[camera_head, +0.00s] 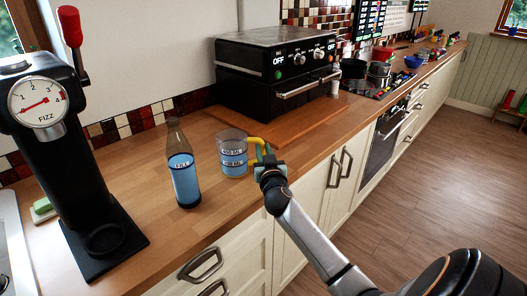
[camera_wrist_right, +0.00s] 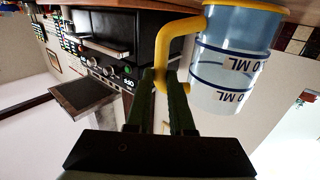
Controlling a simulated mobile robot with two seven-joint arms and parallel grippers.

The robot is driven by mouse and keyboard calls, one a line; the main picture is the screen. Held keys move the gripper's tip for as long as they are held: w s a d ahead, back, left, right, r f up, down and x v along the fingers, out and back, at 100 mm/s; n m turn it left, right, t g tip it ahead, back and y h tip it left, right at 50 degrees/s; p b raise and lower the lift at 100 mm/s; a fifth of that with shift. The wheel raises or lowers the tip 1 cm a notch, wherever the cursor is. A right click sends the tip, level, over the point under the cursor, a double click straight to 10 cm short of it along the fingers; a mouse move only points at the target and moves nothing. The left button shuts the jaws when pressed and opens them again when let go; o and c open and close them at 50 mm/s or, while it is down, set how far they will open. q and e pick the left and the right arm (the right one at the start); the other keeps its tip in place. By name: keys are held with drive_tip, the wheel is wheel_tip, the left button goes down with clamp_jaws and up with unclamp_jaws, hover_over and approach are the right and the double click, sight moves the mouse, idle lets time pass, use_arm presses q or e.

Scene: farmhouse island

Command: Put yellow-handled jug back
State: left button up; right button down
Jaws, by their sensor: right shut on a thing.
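The jug (camera_head: 232,158) is a clear measuring jug with dark bands, "ML" markings, blue liquid and a yellow handle. It appears upright at the wooden counter, right of the bottle; I cannot tell whether its base touches the wood. My right gripper (camera_head: 268,168) is at the handle on the jug's right side. In the right wrist view, its fingers (camera_wrist_right: 168,95) are shut on the yellow handle (camera_wrist_right: 163,50), and the jug (camera_wrist_right: 232,60) fills the upper right. My left gripper is not in view.
A bottle of blue liquid (camera_head: 183,170) stands close left of the jug. A black fizz machine (camera_head: 65,150) with a gauge is at the left. A black oven (camera_head: 275,75) stands behind, with a wooden board (camera_head: 292,128) before it. Bare counter (camera_head: 140,215) lies in front.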

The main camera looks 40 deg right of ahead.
drive_tip(key=shift+f, duration=0.15)
drive_tip(key=c, duration=0.8)
unclamp_jaws()
drive_tip(key=shift+r, duration=0.2)
drive_tip(key=b+v, duration=0.1)
drive_tip(key=v, duration=1.1)
